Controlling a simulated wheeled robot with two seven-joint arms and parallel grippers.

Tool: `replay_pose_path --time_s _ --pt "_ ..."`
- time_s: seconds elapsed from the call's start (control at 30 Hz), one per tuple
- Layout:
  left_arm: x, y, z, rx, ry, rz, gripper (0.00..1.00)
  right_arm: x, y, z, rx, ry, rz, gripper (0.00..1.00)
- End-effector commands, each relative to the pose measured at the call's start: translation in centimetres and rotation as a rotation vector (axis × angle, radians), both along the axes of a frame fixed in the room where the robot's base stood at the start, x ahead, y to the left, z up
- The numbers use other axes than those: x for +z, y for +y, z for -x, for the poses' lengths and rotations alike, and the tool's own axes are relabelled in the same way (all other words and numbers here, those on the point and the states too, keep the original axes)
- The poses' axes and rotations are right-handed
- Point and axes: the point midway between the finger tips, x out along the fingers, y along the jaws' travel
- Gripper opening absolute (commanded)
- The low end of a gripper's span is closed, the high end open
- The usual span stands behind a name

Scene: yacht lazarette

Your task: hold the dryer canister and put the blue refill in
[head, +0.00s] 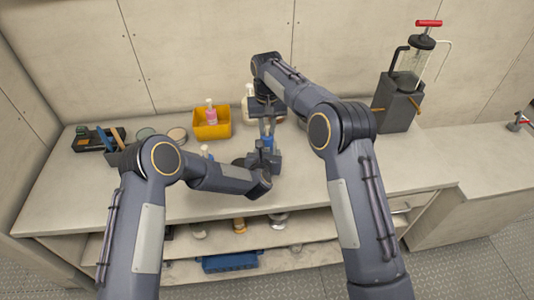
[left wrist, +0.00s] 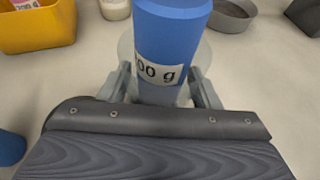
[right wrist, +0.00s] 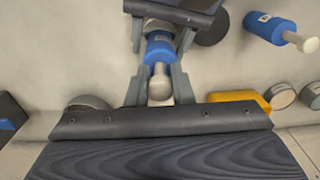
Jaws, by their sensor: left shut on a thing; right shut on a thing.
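The blue refill (head: 267,143) is a blue cylinder with a pale knob on top. My right gripper (right wrist: 159,88) comes from above and is shut on that knob. The refill (left wrist: 172,35) shows upright in the left wrist view, its label partly reading "00 g". My left gripper (left wrist: 165,88) is low at the worktop, its fingers on either side of the refill's lower part. A clear, pale round rim (left wrist: 125,48) around the refill there looks like the dryer canister. The canister's walls barely show, so I cannot tell how deep the refill sits.
A second blue cylinder with a pale knob (right wrist: 270,28) stands nearby. A yellow bin (head: 211,130) with a pink-labelled bottle and a white bottle (head: 249,105) are behind. Round dishes (head: 177,134) and a dark tray (head: 92,143) are left. A pump on a dark block (head: 397,105) stands right.

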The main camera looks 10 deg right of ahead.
Motion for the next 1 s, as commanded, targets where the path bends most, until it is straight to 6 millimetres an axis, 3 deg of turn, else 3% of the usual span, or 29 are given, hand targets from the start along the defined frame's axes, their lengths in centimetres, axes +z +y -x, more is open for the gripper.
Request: replay_pose_path --time_s 0.7,1.0 --pt "0.1 0.0 0.0 0.000 -0.001 0.000 0.28 -3.6 0.0 0.0 -0.001 0.001 0.000 0.00" --pt "0.1 0.0 0.0 0.000 -0.001 0.000 0.28 -4.1 0.0 0.0 -0.001 0.000 0.000 0.00"
